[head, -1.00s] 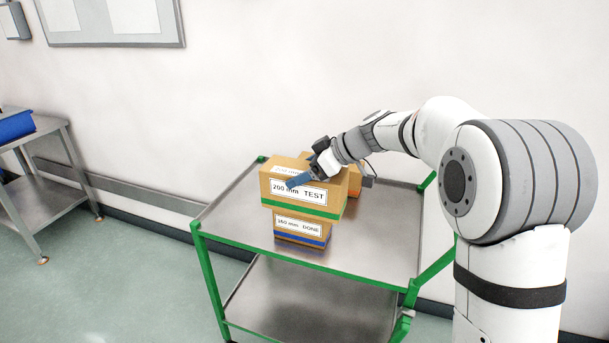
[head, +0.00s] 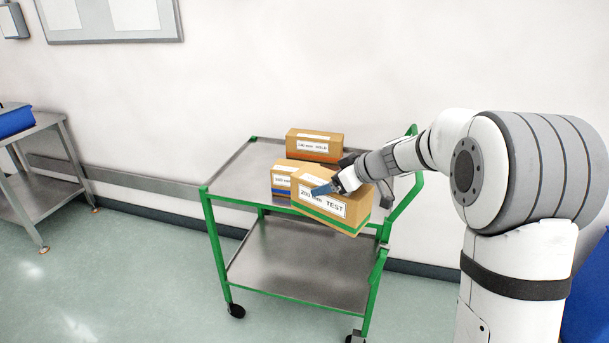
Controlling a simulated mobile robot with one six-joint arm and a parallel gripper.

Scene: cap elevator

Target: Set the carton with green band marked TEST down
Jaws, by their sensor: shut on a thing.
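The carton with green band marked TEST (head: 335,211) is a brown box with a white label reading 200 mm TEST. It is tilted in the picture, at the front right of the green-framed cart (head: 228,183). My gripper (head: 327,189) is shut on this carton at its upper front, a blue finger lying across the label. The carton overlaps the cart's front edge in the view. I cannot tell whether it touches the cart top.
A carton with a blue band (head: 281,181) stands behind and left of the held one. A carton with an orange band (head: 314,146) is at the back. The cart's left top and lower shelf (head: 300,260) are bare. A steel table (head: 40,125) with a blue bin (head: 14,121) stands far left.

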